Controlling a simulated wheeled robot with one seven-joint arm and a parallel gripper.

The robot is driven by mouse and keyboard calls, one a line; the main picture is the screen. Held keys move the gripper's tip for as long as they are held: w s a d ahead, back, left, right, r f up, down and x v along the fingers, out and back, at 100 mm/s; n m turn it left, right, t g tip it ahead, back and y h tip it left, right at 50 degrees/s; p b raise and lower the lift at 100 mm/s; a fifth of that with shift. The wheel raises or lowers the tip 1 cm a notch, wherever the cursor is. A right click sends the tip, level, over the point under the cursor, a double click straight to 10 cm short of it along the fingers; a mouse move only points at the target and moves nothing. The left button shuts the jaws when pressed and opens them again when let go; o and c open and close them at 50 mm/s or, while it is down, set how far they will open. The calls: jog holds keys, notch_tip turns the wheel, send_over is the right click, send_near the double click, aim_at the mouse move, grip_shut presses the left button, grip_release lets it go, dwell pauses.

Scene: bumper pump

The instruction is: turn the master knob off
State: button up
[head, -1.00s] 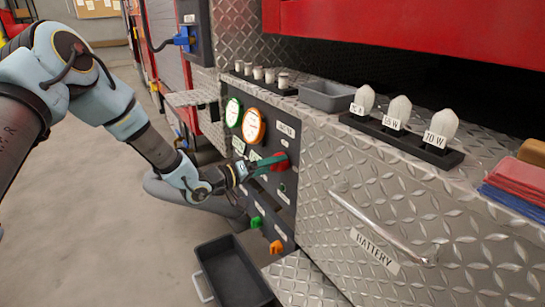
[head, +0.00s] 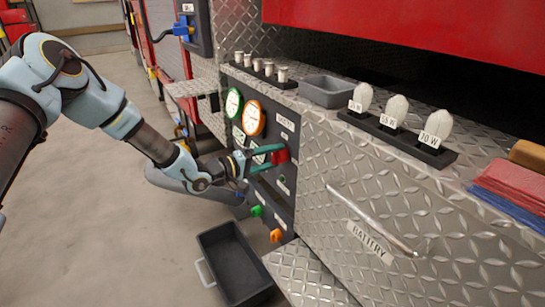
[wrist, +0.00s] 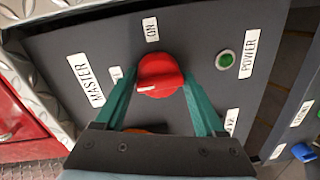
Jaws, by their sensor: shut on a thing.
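The red master knob (wrist: 160,75) sits on the dark panel (wrist: 185,40), beside the MASTER label (wrist: 85,80) and below the ON label (wrist: 151,29) in the wrist view. A white mark shows on its lower left part. My gripper (wrist: 158,82) is shut on the knob, with one teal finger on each side. In the head view the red knob (head: 282,156) shows at the tips of my gripper (head: 272,157). Another label is partly hidden behind the left finger.
A green POWER light (wrist: 226,60) is right of the knob. Green (head: 256,211) and orange (head: 276,236) knobs are lower on the panel. Two gauges (head: 253,118) are above. A dark bin (head: 238,265) stands below. Bulbs (head: 396,111) stand on the ledge.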

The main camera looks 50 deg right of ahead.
jog(key=shift+s+d+r, duration=0.15)
jog(key=shift+s+r, duration=0.1)
jog(key=shift+r, duration=0.05)
jog(key=o, duration=1.1)
jog(key=shift+c, duration=0.2)
jog(key=shift+o, duration=1.1)
jog(key=shift+w, duration=0.1)
jog(key=shift+f, duration=0.1)
jog(key=shift+w+a, duration=0.15)
jog(key=shift+a, duration=0.05)
jog(key=f+v, duration=0.1)
jog(key=v, duration=0.9)
jog(key=shift+a+r, duration=0.25)
jog(key=shift+r, duration=0.15)
jog(key=shift+w, duration=0.15)
